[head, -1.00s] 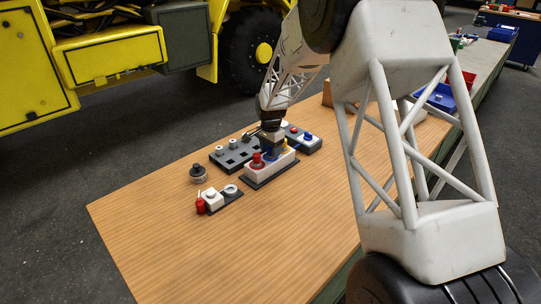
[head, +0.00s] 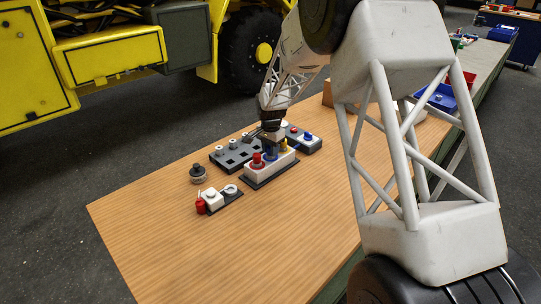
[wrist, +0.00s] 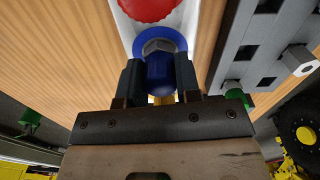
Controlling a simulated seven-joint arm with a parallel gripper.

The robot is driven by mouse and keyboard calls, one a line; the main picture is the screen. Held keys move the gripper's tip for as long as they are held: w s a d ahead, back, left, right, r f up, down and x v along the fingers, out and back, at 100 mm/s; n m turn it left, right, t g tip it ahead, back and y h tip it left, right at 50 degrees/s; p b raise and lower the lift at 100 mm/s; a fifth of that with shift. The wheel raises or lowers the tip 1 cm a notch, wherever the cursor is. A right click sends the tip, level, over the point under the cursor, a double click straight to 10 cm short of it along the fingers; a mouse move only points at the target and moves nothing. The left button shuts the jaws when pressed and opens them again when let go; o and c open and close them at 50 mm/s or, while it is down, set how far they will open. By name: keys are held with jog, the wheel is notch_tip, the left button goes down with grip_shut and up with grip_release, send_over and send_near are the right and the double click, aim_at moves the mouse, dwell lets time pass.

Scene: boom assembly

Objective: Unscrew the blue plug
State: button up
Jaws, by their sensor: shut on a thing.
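The white block (head: 258,174) stands on a dark base on the table and carries a red plug (head: 257,161), a blue plug (head: 271,155) and a yellow part (head: 284,147) in a row. My gripper (head: 272,148) points down over the blue plug. In the wrist view my gripper (wrist: 160,78) is shut on the blue plug (wrist: 160,70), with one dark finger on each side. A grey hex piece and a blue ring (wrist: 160,38) show just beyond it, on the white block. The plug's lower end is partly hidden, so I cannot tell how it is seated.
A dark rack (head: 231,155) with square holes lies behind the block. A dark tray with a blue knob (head: 308,136) is to the right. A small fixture (head: 211,198) and a round dark knob (head: 197,173) are at left. The table front is clear.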

jog(key=n, duration=0.6)
jog(key=shift+r, duration=0.1)
jog(key=n, duration=0.5)
dwell(0.6)
jog(key=shift+n, duration=0.4)
jog(key=n, duration=0.6)
jog(key=shift+r, duration=0.1)
jog(key=n, duration=0.5)
